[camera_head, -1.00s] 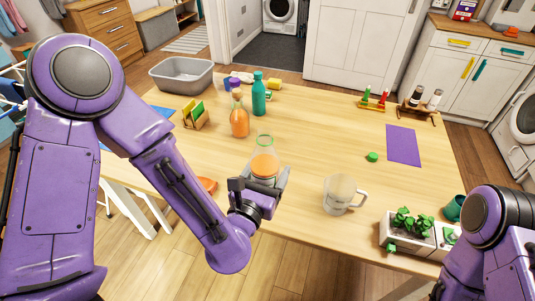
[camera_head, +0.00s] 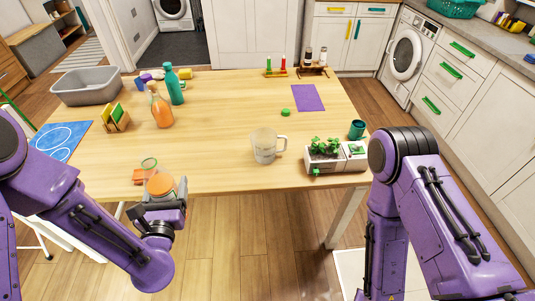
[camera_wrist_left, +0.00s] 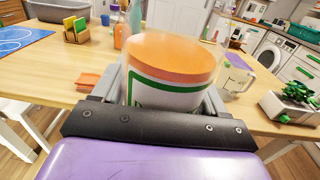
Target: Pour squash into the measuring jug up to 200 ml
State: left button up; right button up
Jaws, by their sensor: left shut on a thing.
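My left gripper (camera_head: 164,203) is shut on a clear carafe (camera_head: 160,184) of orange squash with a green rim, held roughly upright by the table's front edge. In the left wrist view the carafe (camera_wrist_left: 170,90) fills the middle, with orange liquid above a white and green label. The clear measuring jug (camera_head: 264,147) stands upright on the table, apart from the carafe and to its right, handle pointing right. It looks empty; its scale cannot be read. The jug also shows in the left wrist view (camera_wrist_left: 236,76), partly behind the carafe. My right gripper is out of view.
A planter (camera_head: 325,153) and green mug (camera_head: 357,129) stand right of the jug. An orange bottle (camera_head: 161,110), teal bottle (camera_head: 175,87) and grey basin (camera_head: 86,87) are farther left. A green cap (camera_head: 285,112) lies behind the jug. The table (camera_head: 215,165) is clear between carafe and jug.

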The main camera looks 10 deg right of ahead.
aim_at(263, 139)
jog(key=z, duration=0.35)
jog(key=i, duration=1.05)
jog(key=u, duration=0.3)
